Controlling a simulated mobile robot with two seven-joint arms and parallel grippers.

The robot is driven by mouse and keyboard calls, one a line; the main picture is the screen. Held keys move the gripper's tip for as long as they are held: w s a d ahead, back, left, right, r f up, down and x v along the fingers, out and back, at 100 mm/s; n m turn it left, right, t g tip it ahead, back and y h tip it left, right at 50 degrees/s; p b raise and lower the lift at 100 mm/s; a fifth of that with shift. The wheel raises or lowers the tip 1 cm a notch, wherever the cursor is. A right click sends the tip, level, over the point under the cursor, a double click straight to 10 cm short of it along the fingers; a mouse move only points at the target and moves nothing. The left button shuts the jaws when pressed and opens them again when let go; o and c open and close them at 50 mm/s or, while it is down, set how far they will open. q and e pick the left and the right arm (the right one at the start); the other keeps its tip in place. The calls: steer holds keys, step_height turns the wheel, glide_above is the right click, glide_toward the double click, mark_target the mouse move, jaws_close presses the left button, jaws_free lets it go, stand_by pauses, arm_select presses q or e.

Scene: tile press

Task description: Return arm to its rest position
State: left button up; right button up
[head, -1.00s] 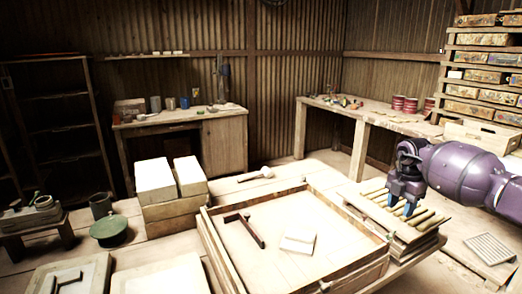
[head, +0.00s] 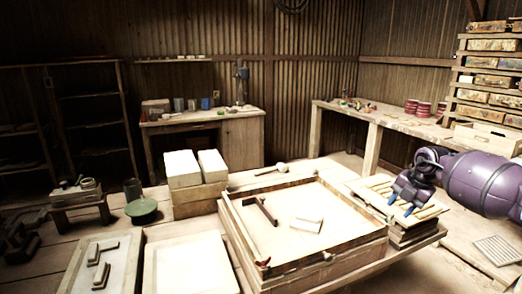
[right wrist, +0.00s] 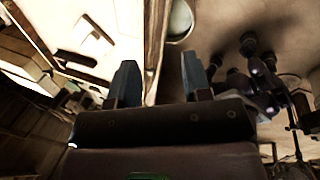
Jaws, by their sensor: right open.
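My right arm is purple and comes in from the right edge of the head view. Its gripper (head: 402,202) has blue fingers that are apart and hold nothing. In the head view it lies over the slatted rack (head: 378,185) beside the big wooden tray; its exact height above the slats cannot be told. In the right wrist view the two fingers of the gripper (right wrist: 160,82) stand apart with only floor and wood edges behind. My left gripper does not show.
The large wooden tray (head: 253,273) holds a dark T-shaped tool (head: 262,211) and a pale block (head: 307,224). White blocks (head: 196,168) stand behind it on the left. A bench (head: 371,117) and stacked shelves (head: 490,75) are at the right. Floor shows at lower right.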

steer(key=w+a+r+n+t+y, duration=0.15)
steer(key=a+r+y, duration=0.25)
steer(key=a, duration=0.4)
steer(key=w+a+r+n+t+y, duration=0.1)
steer(key=a+r+n+t+y, duration=0.25)
steer(key=a, duration=0.55)
steer(key=s+a+m+t+y, duration=0.4)
steer(key=s+a+y, duration=0.1)
steer(key=a, duration=0.4)
steer(key=s+d+f+m+t+h, duration=0.25)
steer(key=s+f+m+h, duration=0.25)
steer(key=s+f+m, duration=0.4)
steer(key=s+d+f+m+t+h, duration=0.2)
steer(key=s+d+f+m+h, duration=0.2)
steer(key=s+f+m+h, duration=0.4)
steer(key=s+d+f+m+g+h, duration=0.1)
steer(key=s+d+f+m+g, duration=0.1)
steer(key=s+f, duration=0.7)
steer(key=s+d+f+m+g+h, duration=0.1)
steer(key=s+d+f+m+g, duration=0.2)
steer(key=s+f, duration=0.7)
steer(key=s+d+m, duration=0.2)
steer(key=s+m, duration=0.2)
steer(key=s, duration=0.2)
